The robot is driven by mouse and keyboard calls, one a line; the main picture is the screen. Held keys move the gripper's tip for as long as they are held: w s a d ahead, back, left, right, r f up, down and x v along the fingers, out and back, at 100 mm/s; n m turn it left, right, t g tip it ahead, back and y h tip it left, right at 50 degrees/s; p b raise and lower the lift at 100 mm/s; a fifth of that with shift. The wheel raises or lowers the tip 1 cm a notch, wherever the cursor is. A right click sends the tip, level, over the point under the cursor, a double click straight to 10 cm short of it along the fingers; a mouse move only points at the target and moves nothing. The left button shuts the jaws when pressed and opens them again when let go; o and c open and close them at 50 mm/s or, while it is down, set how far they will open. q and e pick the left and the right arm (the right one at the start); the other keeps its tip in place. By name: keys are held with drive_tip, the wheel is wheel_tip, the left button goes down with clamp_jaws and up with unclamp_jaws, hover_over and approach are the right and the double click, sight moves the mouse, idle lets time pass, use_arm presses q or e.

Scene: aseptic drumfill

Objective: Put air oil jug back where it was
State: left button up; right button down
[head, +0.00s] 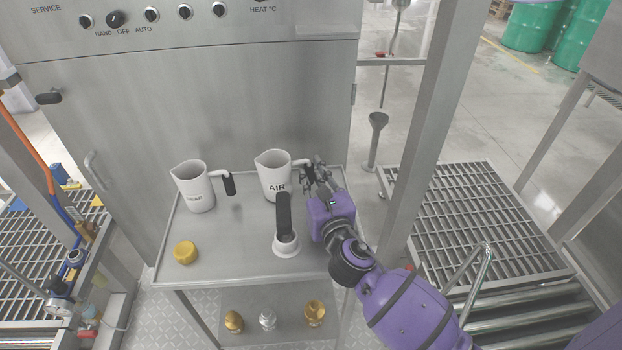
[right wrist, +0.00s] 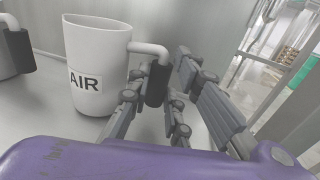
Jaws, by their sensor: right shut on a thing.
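The air oil jug (head: 270,178) is white with an AIR label and stands upright at the back right of the steel table (head: 225,250). It also shows in the right wrist view (right wrist: 95,55), upright on the tabletop. My right gripper (head: 312,172) is at the jug's right side. In the right wrist view its fingers (right wrist: 160,95) are around the dark grip of the jug's handle (right wrist: 157,85) and shut on it. My left gripper is not in view.
A second white jug (head: 194,187) stands to the left. A black-handled white tool (head: 285,240) stands in front of the air jug. A yellow cap (head: 185,252) lies at the left. Several fittings sit on the lower shelf (head: 290,338). A steel post (head: 433,130) rises at the right.

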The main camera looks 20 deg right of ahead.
drive_tip(key=shift+f, duration=0.15)
drive_tip(key=c, duration=1.6)
unclamp_jaws()
drive_tip(key=shift+s, duration=0.1)
drive_tip(key=s, duration=0.8)
drive_tip(key=s+a, duration=0.1)
drive_tip(key=s, duration=0.2)
drive_tip(key=shift+s, duration=0.4)
